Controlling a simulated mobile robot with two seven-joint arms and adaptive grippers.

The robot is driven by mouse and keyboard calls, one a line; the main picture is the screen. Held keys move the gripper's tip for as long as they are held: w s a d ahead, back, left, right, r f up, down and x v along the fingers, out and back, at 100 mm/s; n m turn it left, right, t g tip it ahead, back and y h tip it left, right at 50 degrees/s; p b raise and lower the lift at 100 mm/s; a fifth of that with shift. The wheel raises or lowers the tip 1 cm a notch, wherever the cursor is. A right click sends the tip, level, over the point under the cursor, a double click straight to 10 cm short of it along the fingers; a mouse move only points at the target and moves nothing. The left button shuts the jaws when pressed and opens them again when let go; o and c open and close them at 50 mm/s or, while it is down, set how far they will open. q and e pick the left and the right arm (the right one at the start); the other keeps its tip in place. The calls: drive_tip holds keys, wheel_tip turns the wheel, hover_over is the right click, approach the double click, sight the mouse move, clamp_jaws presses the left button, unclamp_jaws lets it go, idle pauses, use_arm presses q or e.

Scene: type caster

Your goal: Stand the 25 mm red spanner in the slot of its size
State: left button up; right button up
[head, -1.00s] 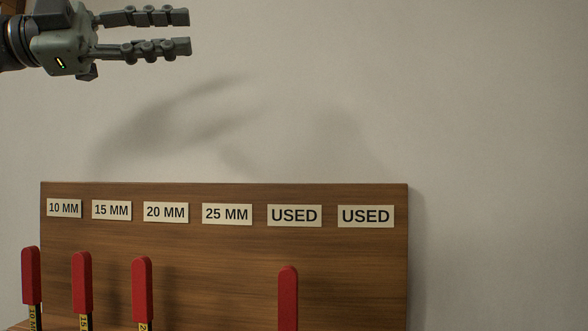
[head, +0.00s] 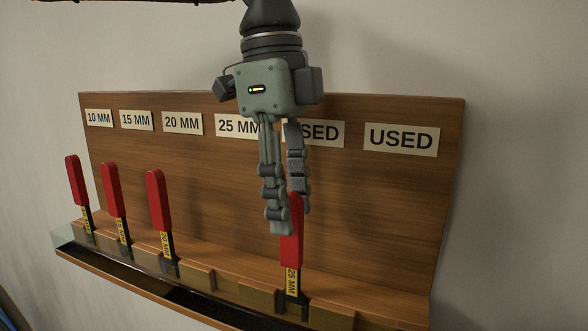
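The red spanner marked 25 MM (head: 291,250) stands upright in the rack, in the slot below the first USED label (head: 316,133). My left gripper (head: 289,218) points down from above, with its fingers on either side of the top of the red handle. One finger covers part of the handle; whether they press on it cannot be told. The slot position below the 25 MM label (head: 237,127) holds no spanner. My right gripper is not in view.
Red spanners marked 10 (head: 76,182), 15 (head: 113,190) and 20 (head: 158,200) stand in slots to the left. The wooden back board (head: 380,210) rises behind them. The position below the right USED label (head: 401,139) shows no spanner.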

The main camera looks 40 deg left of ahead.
sight(300, 267)
use_arm(q)
drive_tip(key=shift+w+d+f, duration=0.1)
drive_tip(key=shift+d+f, duration=0.05)
drive_tip(key=shift+f, duration=0.8)
drive_tip(key=shift+w+d+f, duration=0.1)
drive_tip(key=shift+d+f, duration=0.05)
drive_tip(key=shift+f, duration=0.8)
drive_tip(key=shift+c, duration=0.6)
clamp_jaws()
